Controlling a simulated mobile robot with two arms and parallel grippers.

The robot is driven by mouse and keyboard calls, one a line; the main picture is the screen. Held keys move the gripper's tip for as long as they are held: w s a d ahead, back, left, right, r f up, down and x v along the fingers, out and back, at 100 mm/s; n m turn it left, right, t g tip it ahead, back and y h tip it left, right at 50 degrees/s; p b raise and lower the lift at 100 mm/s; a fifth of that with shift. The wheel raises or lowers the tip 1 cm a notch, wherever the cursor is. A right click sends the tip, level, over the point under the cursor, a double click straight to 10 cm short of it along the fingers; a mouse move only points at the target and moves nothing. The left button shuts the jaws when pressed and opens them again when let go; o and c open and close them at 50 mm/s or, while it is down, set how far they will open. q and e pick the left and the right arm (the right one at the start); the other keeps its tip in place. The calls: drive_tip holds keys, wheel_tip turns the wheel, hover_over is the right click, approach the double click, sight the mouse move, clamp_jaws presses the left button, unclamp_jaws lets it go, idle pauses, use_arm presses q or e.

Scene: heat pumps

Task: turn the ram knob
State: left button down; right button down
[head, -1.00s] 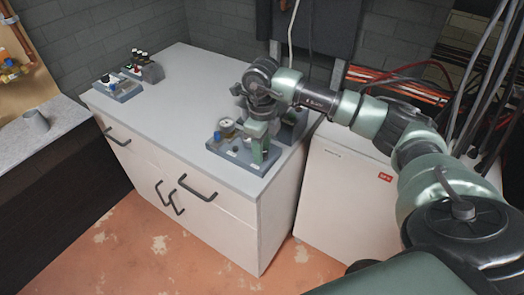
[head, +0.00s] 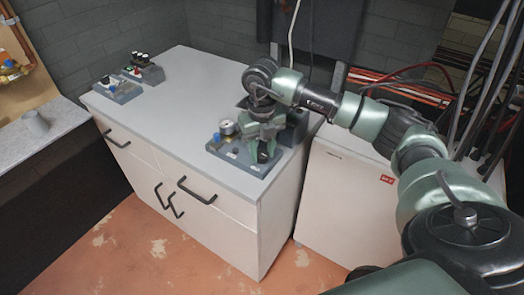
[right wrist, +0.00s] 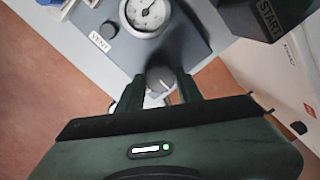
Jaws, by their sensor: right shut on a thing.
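A grey panel (head: 228,151) sits at the front right corner of the cabinet top, with a round gauge and a blue part on it. My right gripper (head: 262,156) points down over the panel's right part. In the right wrist view its fingers are shut on a dark round knob (right wrist: 160,76), which I take for the ram knob. No label for it shows, and the fingers hide its sides. A round gauge (right wrist: 147,14) and a small knob (right wrist: 109,30) by a "VENT" label lie beyond it. My left gripper is not in view.
A dark block marked "START" (right wrist: 268,16) stands right of the gauge. Two small panels with bottles and knobs (head: 120,90) sit at the cabinet's far left. The cabinet top (head: 190,95) between is clear. A white appliance (head: 340,195) stands to the right.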

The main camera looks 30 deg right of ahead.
sight(262, 154)
drive_tip(key=shift+w+r, duration=0.1)
drive_tip(key=shift+r, duration=0.05)
idle(0.3)
drive_tip(key=c, duration=0.9)
unclamp_jaws()
drive_tip(key=shift+c, duration=0.2)
wheel_tip(262, 154, up, 8)
drive_tip(key=shift+f+b, duration=0.15)
drive_tip(key=shift+b, duration=0.5)
